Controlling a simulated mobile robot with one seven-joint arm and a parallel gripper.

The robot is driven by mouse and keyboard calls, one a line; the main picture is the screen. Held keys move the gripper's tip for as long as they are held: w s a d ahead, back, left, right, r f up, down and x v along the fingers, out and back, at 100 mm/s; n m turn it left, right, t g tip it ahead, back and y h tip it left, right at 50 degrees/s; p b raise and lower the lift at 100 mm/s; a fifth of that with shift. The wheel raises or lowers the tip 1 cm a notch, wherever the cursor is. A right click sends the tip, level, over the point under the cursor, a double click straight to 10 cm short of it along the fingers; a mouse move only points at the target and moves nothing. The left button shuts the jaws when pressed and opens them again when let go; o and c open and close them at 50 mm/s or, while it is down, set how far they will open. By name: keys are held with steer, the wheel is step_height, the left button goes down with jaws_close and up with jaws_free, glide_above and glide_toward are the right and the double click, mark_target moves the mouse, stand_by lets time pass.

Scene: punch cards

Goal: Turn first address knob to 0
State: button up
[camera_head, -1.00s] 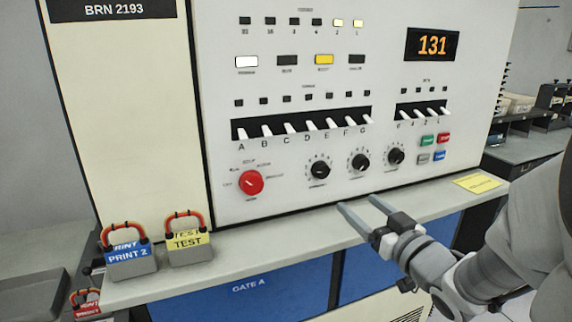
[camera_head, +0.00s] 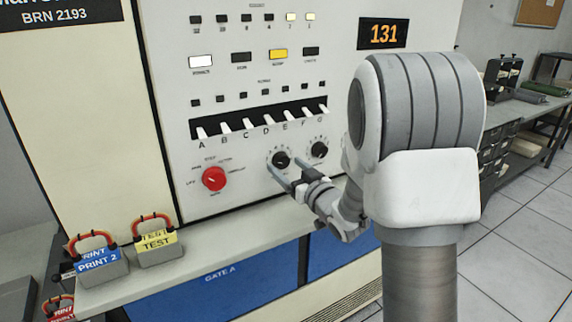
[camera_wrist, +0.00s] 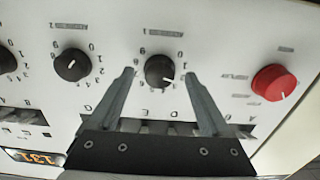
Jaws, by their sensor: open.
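The first address knob is a small black dial (camera_head: 281,160) on the white panel, right of the red knob (camera_head: 213,179). My gripper (camera_head: 284,170) is open in front of it. In the wrist view, which is turned around, the first knob (camera_wrist: 160,71) shows between the two fingertips of my gripper (camera_wrist: 160,75), one on each side with a gap. Its white pointer mark is on its right edge there. The fingers look apart from the knob; their depth to the panel is hard to tell. The orange display (camera_head: 384,34) reads 131.
A second black knob (camera_head: 319,149) sits right of the first. A row of white toggle switches (camera_head: 268,120) is above.

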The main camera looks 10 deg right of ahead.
steer(key=shift+w+a, duration=0.15)
steer(key=shift+w, duration=0.45)
jaws_close()
